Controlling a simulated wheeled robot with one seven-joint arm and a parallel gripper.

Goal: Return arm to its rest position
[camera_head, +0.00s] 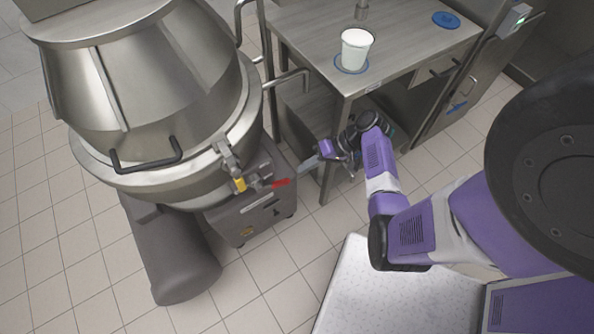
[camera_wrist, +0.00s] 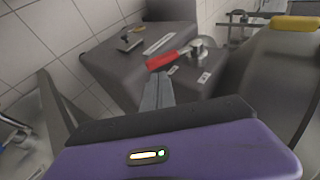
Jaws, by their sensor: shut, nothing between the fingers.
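My purple arm reaches in from the right in the head view. My gripper (camera_head: 309,163) points left, low beside the front of the steel table and near the red-handled lever (camera_head: 279,183) of the kettle base. The wrist view shows its grey fingers (camera_wrist: 157,92) together, with nothing held, in line with the red lever handle (camera_wrist: 161,61). I cannot tell the exact gap between the fingertips and the handle. A white cup (camera_head: 355,50) stands upright on a blue round mark on the table, apart from my gripper.
The large steel kettle (camera_head: 165,80) with a yellow-tipped handle (camera_head: 240,184) stands at left. The steel table (camera_head: 405,62) is behind my gripper; a second blue disc (camera_head: 446,20) lies at its back right. A drawer cabinet (camera_head: 462,85) stands at right. Tiled floor at lower left is clear.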

